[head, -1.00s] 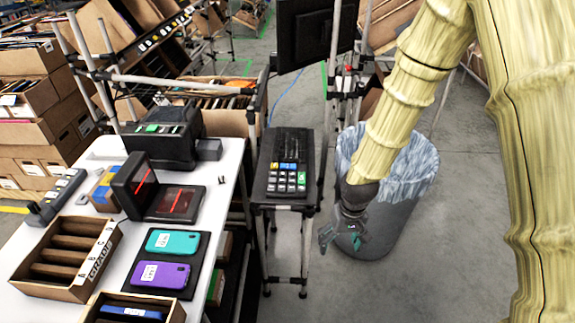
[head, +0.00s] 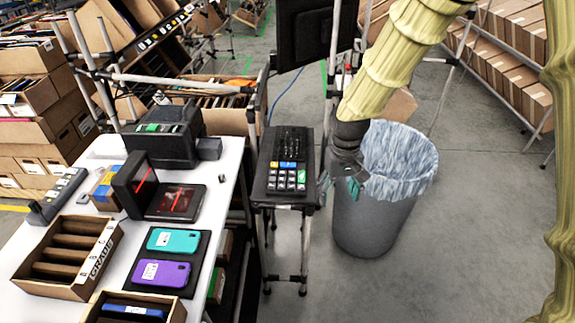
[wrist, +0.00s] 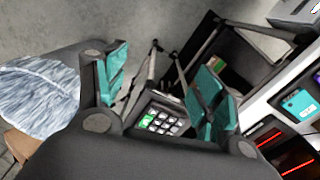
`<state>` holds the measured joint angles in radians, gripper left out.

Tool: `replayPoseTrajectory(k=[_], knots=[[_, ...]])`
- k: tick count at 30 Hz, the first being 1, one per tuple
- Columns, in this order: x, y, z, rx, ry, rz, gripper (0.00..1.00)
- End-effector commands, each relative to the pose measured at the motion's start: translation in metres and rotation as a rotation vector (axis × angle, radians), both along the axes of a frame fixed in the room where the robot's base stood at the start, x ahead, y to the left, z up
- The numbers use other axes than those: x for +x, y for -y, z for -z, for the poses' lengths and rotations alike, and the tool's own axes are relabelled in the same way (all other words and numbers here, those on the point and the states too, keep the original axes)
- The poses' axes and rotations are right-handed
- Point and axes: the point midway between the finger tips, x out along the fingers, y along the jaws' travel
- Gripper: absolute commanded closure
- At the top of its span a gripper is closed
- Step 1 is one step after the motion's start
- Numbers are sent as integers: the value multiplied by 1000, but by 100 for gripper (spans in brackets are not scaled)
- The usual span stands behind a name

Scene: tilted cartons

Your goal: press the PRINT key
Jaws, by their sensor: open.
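A black keypad unit (head: 269,182) stands on a small stand at the middle, with yellow, blue, white and green keys. A green key (head: 301,176) sits at its right side. The lettering is too small to read, so I cannot tell which key is PRINT. My gripper (head: 340,185) is open and empty, just right of the keypad and apart from it, in front of the bin. In the wrist view the keypad (wrist: 171,109) shows between and beyond the teal fingertips (wrist: 160,88), with a green key (wrist: 149,119) at its left side; the housing hides its lower part.
A lined grey bin (head: 371,222) stands right of the keypad. A white table (head: 212,186) at left holds a black machine (head: 163,140), a scanner with red lines (head: 175,202), teal (head: 174,240) and purple (head: 160,273) phones, and a wooden tray (head: 22,266). A dark monitor (head: 310,32) hangs behind the keypad.

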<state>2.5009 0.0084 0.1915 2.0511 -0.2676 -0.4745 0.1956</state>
Motion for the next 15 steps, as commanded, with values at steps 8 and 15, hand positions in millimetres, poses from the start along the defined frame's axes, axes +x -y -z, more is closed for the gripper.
replayPoseTrajectory(k=[8, 15], knots=[[0, 0, 0, 0, 0, 0, 89], [0, 0, 0, 0, 0, 0, 100]])
